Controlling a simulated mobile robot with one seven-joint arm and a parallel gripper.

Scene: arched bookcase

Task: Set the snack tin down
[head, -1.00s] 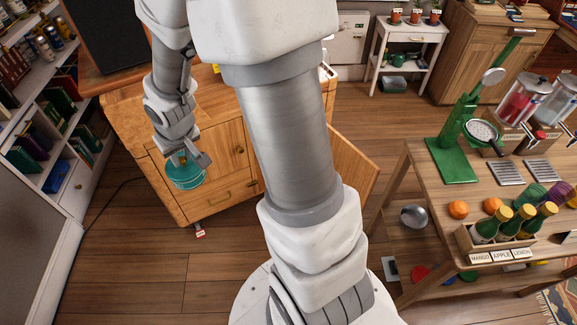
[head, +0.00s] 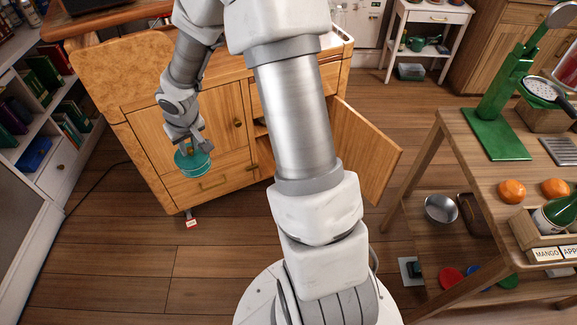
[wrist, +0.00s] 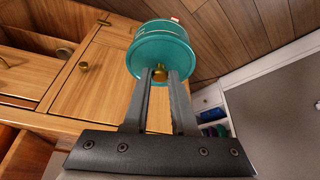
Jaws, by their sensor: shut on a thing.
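The snack tin (head: 193,164) is a round teal tin with thin gold-coloured bands. My gripper (head: 187,146) holds it in the air, in front of the wooden cabinet's closed door. In the wrist view the gripper fingers (wrist: 161,76) are shut on a small brass knob on the lid of the tin (wrist: 165,47). The tin hangs clear of the cabinet and the floor, as far as I can see. The tin's far side is hidden.
The wooden cabinet (head: 165,118) has one door (head: 365,155) swung open at its right. A bookcase (head: 60,150) stands at the left. A wooden drinks table (head: 460,165) with oranges and bottles stands at the right. The floor (head: 150,270) in front is mostly clear.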

